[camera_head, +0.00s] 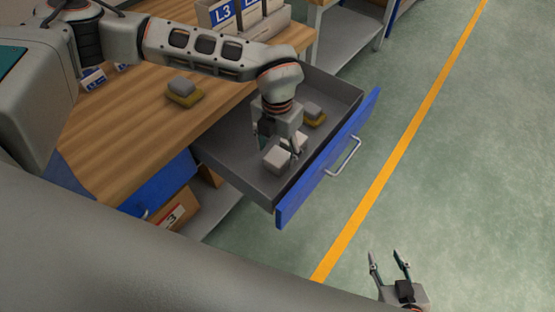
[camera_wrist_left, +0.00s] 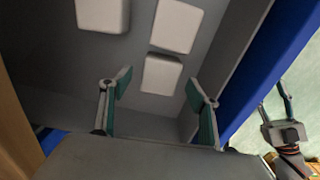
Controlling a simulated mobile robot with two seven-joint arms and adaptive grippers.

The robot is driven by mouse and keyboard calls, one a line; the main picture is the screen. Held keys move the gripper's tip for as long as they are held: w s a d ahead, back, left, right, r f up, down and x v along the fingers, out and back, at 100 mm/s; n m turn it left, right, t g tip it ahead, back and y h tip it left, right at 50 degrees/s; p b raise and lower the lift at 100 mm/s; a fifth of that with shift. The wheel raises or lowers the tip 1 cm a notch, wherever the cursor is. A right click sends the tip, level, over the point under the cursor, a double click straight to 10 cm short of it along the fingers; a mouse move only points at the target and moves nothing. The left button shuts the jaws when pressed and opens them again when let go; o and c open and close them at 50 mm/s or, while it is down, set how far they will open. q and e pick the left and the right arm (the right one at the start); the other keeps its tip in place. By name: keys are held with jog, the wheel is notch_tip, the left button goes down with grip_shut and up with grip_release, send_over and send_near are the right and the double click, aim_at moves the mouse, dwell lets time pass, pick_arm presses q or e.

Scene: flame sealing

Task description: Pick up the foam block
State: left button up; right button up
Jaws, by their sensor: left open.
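White rounded foam-like blocks lie in the open grey drawer (camera_head: 232,163). In the head view, one block (camera_head: 276,159) is near the front of the drawer, with another (camera_head: 298,139) partly hidden behind my left gripper. The left wrist view shows three white blocks: a near one (camera_wrist_left: 161,75), one above it (camera_wrist_left: 176,25) and one at upper left (camera_wrist_left: 103,14). My left gripper (camera_head: 281,148) is open and points down into the drawer. Its fingertips (camera_wrist_left: 159,78) appear either side of the near block; contact cannot be told. My right gripper (camera_head: 386,256) is open and empty, over the floor.
The blue drawer front (camera_head: 330,165) has a metal handle. Labelled bins (camera_head: 222,15) stand behind. The green floor at right is clear.

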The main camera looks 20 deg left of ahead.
pick_arm(q)
notch_tip(320, 180, down, 3)
jog(key=shift+r, duration=0.1)
jog(key=shift+r, duration=0.1)
jog(key=shift+c, duration=0.3)
jog(key=c, duration=0.8)
jog(key=shift+c, duration=0.2)
